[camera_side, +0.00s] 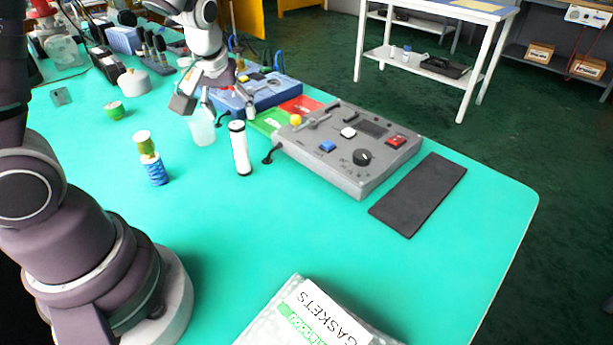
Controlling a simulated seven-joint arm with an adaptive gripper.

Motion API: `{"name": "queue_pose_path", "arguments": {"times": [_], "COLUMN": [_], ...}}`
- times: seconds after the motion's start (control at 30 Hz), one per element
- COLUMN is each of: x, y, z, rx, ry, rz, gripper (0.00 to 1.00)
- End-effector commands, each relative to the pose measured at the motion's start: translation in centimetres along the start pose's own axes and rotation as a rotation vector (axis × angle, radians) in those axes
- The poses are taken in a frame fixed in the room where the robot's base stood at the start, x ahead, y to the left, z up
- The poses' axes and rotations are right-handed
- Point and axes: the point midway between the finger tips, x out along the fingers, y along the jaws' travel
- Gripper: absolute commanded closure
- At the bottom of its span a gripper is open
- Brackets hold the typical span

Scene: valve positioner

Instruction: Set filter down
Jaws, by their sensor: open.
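The filter (240,150), a white cylinder with a dark cap, stands on the green table, slightly tilted in the picture. My gripper (216,102) is above and behind it, with its fingers spread apart and nothing seen between them. The right fingertip appears just above the filter's top; I cannot tell the exact gap in depth. The filter's base appears to rest on the table.
A translucent cup (202,130) stands just left of the filter. A grey control box (345,150) with knobs and a cable is to the right, beside a black mat (418,194). A blue-and-green stack (154,168) stands left. A gaskets bag (310,318) lies in front.

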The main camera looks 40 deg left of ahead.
Motion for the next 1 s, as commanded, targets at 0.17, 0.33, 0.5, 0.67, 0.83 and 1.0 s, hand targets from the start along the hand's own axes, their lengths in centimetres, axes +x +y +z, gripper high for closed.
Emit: {"name": "queue_pose_path", "arguments": {"times": [0.17,0.33,0.5,0.67,0.83,1.0], "x": [-4.2,-6.0,-9.5,-12.1,-12.7,-12.7], "y": [0.1,0.1,0.6,0.6,0.3,0.3], "z": [-0.1,0.1,3.6,8.4,10.9,11.0], "rx": [0.002,0.010,0.228,0.539,0.704,0.715], "ry": [0.006,0.001,0.003,0.053,0.092,0.092], "rz": [0.004,0.009,0.155,0.291,0.337,0.338], "gripper": [0.42,0.42,0.42,0.42,0.42,0.42]}}
